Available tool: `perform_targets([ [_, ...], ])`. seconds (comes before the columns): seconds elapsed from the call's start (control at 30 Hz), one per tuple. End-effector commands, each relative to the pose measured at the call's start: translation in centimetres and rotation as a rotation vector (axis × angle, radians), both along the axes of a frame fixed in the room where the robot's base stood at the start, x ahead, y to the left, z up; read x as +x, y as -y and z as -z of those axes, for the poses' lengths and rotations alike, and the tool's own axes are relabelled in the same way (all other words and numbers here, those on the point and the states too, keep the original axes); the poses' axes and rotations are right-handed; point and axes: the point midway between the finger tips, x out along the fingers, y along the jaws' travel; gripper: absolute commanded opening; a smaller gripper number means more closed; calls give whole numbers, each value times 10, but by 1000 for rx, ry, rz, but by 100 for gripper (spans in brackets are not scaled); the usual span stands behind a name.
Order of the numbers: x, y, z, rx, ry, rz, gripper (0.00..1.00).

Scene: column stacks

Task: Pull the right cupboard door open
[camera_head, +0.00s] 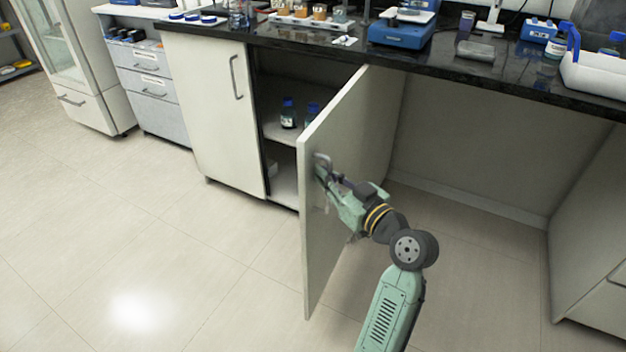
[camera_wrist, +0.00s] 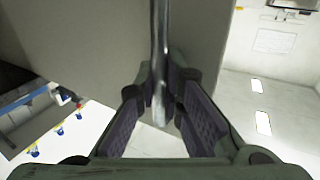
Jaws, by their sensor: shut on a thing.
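The right cupboard door (camera_head: 345,125) is swung wide open and stands out from the cupboard into the room. Its metal handle (camera_head: 321,162) is near the door's free edge. My gripper (camera_head: 323,176) is at the handle, on the door's outer face. In the wrist view, the handle bar (camera_wrist: 160,45) runs between the two dark finger pads, and my gripper (camera_wrist: 162,108) is shut on it. Pale door surface (camera_wrist: 85,40) lies behind the bar. My fingers partly hide the handle in the head view.
The left cupboard door (camera_head: 215,110) is closed. Blue-capped bottles (camera_head: 288,113) stand on a shelf inside the opened cupboard. The black worktop (camera_head: 300,38) above holds lab items. Open floor (camera_head: 180,270) lies in front, and an empty knee space (camera_head: 470,150) is to the right.

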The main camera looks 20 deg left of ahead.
Motion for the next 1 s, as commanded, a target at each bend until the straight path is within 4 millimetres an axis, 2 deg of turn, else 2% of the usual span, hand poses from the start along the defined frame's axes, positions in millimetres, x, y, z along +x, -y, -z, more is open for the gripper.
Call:
perform_targets([
  [0.3, 0, 32, 3, -2, -6, -10, 0],
  [0.8, 1, 38, 2, -2, -8, -10, 0],
  [0.83, 1, 38, 2, -2, -8, -10, 10],
  [1.0, 1, 39, 2, -1, -7, -6, 18],
])
